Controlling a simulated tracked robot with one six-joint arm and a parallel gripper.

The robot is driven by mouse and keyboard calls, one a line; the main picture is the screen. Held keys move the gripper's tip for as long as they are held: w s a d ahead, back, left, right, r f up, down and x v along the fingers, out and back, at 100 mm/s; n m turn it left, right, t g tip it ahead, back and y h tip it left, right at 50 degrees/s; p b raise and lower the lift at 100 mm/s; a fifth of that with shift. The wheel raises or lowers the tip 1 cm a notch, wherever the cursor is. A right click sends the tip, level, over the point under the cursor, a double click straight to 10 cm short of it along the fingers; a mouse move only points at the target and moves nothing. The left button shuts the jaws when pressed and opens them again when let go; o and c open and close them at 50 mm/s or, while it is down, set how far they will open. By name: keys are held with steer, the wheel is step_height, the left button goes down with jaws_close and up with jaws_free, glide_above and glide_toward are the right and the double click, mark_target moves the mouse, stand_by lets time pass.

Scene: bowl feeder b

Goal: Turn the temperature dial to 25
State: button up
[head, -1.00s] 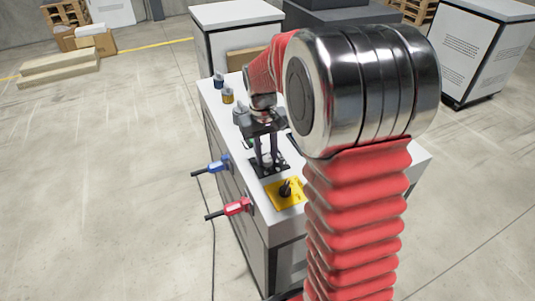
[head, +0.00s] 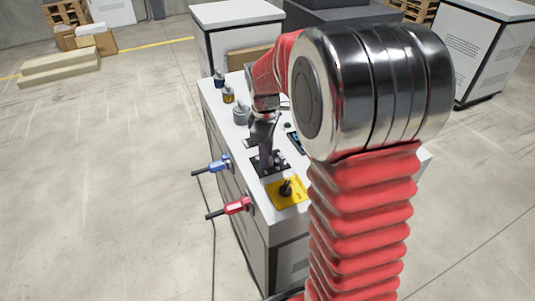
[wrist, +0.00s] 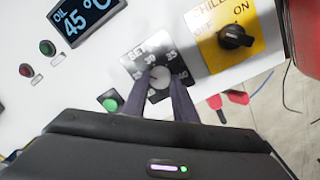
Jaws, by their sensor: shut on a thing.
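The temperature dial (wrist: 158,76) is a grey round knob on a black plate marked SET, with numbers around it such as 30, 25 and 40. My gripper (wrist: 159,85) is shut on the dial, one finger on each side of it. The fingers partly cover the plate, and I cannot make out which number the dial points to. In the head view, my gripper (head: 265,165) reaches down onto the black dial plate (head: 280,169) on the white cabinet top, and the knob is hidden.
A display (wrist: 85,18) reads OIL 45 °C. A yellow plate with a black chiller switch (wrist: 235,37) sits beside the dial. Green (wrist: 47,47) and red (wrist: 26,70) buttons are nearby. Blue (head: 218,165) and red (head: 236,206) plugs stick out of the cabinet's side.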

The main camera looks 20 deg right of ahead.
steer(key=n, duration=0.4)
steer(key=shift+n, duration=0.4)
steer(key=o, duration=1)
steer(key=shift+o, duration=0.2)
step_height(320, 180, up, 14)
steer(key=shift+s, duration=0.35)
steer(key=shift+f, duration=0.15)
